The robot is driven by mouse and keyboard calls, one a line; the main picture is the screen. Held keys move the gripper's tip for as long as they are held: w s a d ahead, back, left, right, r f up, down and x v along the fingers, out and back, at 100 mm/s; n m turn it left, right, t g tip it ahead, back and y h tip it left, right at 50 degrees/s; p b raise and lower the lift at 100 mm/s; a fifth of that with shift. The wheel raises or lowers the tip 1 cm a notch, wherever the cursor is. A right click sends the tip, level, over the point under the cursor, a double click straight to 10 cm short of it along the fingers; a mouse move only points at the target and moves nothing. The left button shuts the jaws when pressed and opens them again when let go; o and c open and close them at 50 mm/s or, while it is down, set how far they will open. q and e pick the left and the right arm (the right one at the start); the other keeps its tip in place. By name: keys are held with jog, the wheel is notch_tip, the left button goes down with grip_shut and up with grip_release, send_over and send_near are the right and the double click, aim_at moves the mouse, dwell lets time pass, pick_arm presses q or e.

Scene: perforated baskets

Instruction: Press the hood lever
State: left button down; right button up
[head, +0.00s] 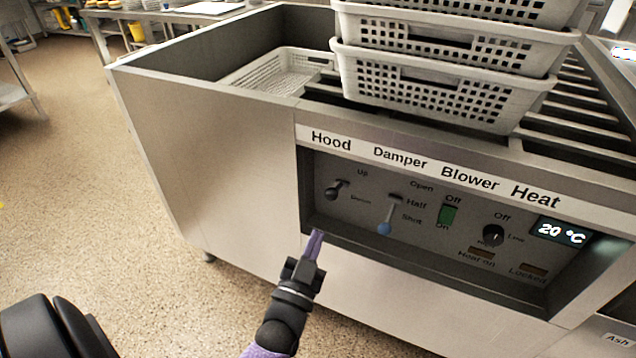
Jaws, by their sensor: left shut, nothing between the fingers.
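The hood lever (337,188) is a small dark knob under the "Hood" label on the recessed control panel (360,168). It sits between the markings "Up" and a lower one that looks like "Down". My left gripper (316,238) has purple fingers that are shut and empty. In the picture it is below and slightly left of the hood lever, by the panel's lower edge, and apart from the lever. My right gripper is not in view.
Right of the lever are the blue-tipped damper lever (385,228), green blower switch (447,214), heat knob (493,236) and a 20 °C display (561,232). White perforated baskets (440,85) are stacked on top. The floor (70,150) at left is clear.

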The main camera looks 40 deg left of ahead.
aim_at(330, 199)
pick_arm(q)
jog(key=w+a+b, duration=0.1)
jog(key=w+b, duration=0.1)
jog(key=w, duration=0.1)
jog(key=w+a+b, duration=0.2)
jog(key=w, duration=0.2)
jog(key=w+a+b, duration=0.1)
jog(key=w+b, duration=0.2)
jog(key=shift+w+a, duration=0.2)
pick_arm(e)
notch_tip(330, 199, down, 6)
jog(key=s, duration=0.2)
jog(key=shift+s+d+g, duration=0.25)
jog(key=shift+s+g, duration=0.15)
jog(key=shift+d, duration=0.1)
pick_arm(q)
jog(key=shift+f, duration=0.1)
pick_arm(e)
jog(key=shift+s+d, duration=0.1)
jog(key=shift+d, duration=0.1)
pick_arm(q)
jog(key=shift+s+f, duration=0.15)
jog(key=shift+f, duration=0.1)
